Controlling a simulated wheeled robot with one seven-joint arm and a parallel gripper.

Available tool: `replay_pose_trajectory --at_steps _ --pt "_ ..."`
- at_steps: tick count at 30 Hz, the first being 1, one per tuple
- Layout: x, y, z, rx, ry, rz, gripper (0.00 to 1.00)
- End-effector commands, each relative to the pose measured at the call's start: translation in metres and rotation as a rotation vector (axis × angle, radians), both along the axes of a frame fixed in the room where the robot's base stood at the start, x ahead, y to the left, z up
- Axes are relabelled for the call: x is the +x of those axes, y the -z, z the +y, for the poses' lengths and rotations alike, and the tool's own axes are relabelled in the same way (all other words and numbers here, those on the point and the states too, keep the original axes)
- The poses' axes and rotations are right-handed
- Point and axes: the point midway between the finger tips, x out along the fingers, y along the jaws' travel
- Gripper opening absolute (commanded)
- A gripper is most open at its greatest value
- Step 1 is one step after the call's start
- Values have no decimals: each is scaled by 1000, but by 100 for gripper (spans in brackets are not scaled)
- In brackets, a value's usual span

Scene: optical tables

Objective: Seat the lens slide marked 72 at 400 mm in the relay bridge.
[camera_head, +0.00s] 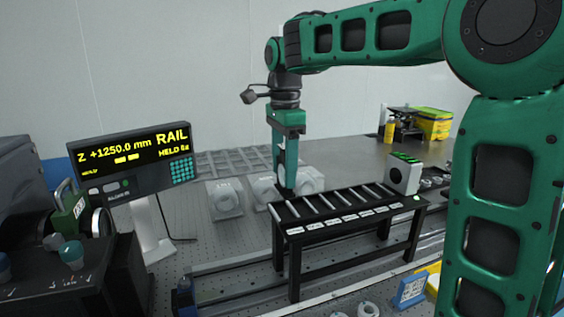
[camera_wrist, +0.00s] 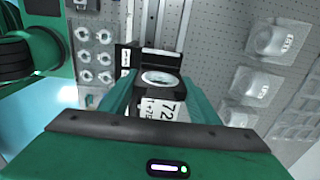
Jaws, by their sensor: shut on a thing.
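The lens slide marked 72 (camera_wrist: 160,80) sits between the fingers of my gripper (camera_wrist: 155,95) in the wrist view. It has a dark frame, a round lens opening and a white label. In the head view my gripper (camera_head: 286,186) points down, shut, at the left end of the black relay bridge (camera_head: 293,242). The bridge stands on legs and has several cross slots with white labels along its front edge. The slide is not clear in the head view, so I cannot tell whether it touches the bridge.
A white box with a dark round face (camera_head: 403,172) stands at the bridge's right end. Pale lens mounts (camera_head: 225,198) stand behind and left of the bridge. A display (camera_head: 133,158) reads RAIL, Z +1250.0 mm. A long rail (camera_head: 240,278) runs below the bridge; a blue sign (camera_head: 411,290) stands in front.

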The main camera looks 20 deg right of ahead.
Motion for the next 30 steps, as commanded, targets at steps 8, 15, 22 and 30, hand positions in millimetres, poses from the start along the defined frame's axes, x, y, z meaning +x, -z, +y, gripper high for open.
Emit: replay_pose_trajectory --at_steps 8,15,22,30 --pt "0 19 0 0 0 1 29" --pt "0 35 0 0 1 0 29" --pt "0 49 0 0 1 0 29" --pt "0 57 0 0 1 0 29"
